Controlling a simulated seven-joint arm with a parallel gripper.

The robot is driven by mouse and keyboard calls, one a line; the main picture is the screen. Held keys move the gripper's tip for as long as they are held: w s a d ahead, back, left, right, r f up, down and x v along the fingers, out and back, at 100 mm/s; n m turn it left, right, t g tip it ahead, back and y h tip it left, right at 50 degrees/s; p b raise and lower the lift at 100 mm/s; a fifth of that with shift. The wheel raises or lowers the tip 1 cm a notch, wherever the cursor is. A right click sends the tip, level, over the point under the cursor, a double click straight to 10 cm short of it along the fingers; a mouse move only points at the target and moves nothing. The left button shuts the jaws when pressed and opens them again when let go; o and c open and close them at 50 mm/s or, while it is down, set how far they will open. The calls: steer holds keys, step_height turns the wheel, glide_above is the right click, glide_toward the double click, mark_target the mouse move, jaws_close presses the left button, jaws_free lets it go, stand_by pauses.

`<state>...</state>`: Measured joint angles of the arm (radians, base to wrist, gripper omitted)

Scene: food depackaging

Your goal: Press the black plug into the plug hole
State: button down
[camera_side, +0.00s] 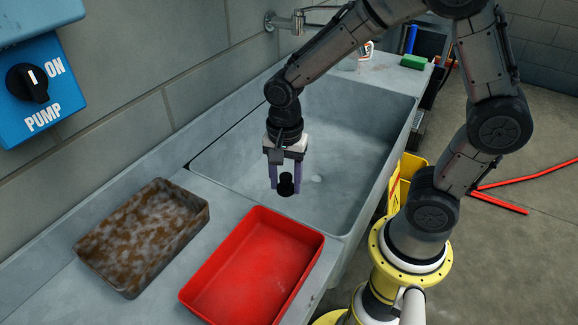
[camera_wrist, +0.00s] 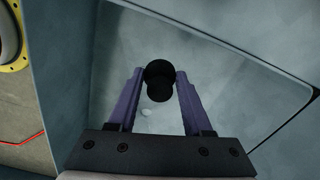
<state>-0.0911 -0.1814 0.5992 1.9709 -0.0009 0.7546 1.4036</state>
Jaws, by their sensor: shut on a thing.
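The black plug (camera_side: 286,185) hangs between the purple fingers of my gripper (camera_side: 287,186), over the sink basin. My gripper is shut on it. The plug also shows in the wrist view (camera_wrist: 159,80), between the two fingertips (camera_wrist: 160,82). The grey sink (camera_side: 345,130) is empty apart from a small pale round spot, perhaps the plug hole (camera_side: 317,178), on its floor to the right of the plug. A pale spot also shows between the fingers in the wrist view (camera_wrist: 147,112). The plug appears apart from the basin floor.
A red tray (camera_side: 250,270) and a dirty brown block or tray (camera_side: 142,235) are on the counter at the front. A tap (camera_side: 290,22) is on the wall behind. A blue pump switch box (camera_side: 38,88) is at the left. The basin walls surround my gripper.

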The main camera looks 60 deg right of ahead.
steer(key=d+f, duration=0.2)
steer(key=f, duration=0.2)
steer(key=s+d+f, duration=0.1)
steer(key=d+f, duration=0.2)
steer(key=f, duration=0.2)
steer(key=s+d+f, duration=0.1)
steer(key=d+f, duration=0.2)
steer(key=f, duration=0.2)
steer(key=shift+s+d, duration=0.1)
steer(key=shift+d, duration=0.15)
steer(key=shift+f, duration=1.9)
steer(key=shift+f, duration=0.5)
steer(key=shift+f, duration=0.3)
steer(key=shift+f, duration=0.35)
steer(key=shift+r, duration=0.1)
stand_by(0.4)
steer(key=shift+r, duration=2.6)
